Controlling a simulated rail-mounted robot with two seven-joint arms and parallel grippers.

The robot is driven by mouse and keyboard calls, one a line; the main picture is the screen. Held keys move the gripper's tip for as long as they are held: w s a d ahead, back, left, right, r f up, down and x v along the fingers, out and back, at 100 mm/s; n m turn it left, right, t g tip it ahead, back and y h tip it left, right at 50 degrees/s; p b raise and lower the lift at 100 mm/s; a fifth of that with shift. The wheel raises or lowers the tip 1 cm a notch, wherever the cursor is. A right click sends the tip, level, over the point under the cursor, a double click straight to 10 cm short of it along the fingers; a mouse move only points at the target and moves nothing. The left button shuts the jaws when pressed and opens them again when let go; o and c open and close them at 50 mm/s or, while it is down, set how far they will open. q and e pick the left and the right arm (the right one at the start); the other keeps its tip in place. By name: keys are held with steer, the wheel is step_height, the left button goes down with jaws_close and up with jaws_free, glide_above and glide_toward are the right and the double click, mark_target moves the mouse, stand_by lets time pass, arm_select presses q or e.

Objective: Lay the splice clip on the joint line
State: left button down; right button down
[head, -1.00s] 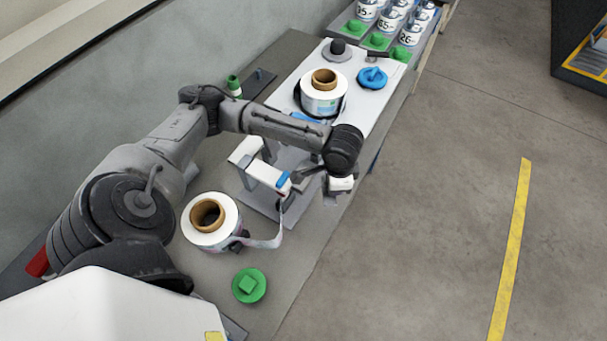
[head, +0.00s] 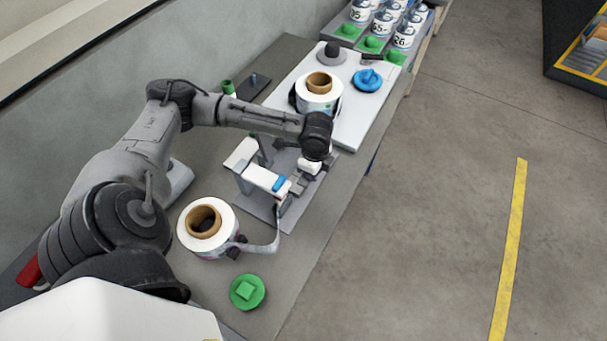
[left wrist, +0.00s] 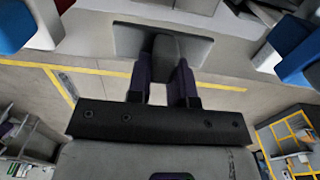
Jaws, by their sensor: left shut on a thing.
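My left gripper (head: 298,186) is beside the front end of the white labeller arm with a blue block (head: 279,184). In the left wrist view its two dark fingers (left wrist: 163,78) are shut on the dark knob of a flat grey plate, which looks like the splice clip (left wrist: 196,50). The clip is hard to make out in the head view. A white label reel with a brown core (head: 190,231) stands in front, its strip (head: 262,248) running to the labeller. I cannot make out the joint line. My right gripper is not in view.
A green disc with a square knob (head: 247,292) lies near the bench's front. A second reel (head: 319,102), a blue knobbed part (head: 368,80) and a grey disc with a dark knob (head: 331,54) are on the white board (head: 352,125). Open floor lies right.

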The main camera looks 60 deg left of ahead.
arm_select(q)
steer(key=a+f, duration=0.1)
steer(key=a, duration=0.1)
steer(key=s+a+f, duration=0.1)
steer(key=shift+a+f, duration=0.2)
steer(key=shift+a, duration=0.2)
steer(key=shift+s+f+b, duration=0.1)
steer(key=shift+f+b, duration=0.3)
steer(key=shift+f, duration=1.65)
steer(key=c, duration=1)
jaws_free()
steer(key=shift+f, duration=0.1)
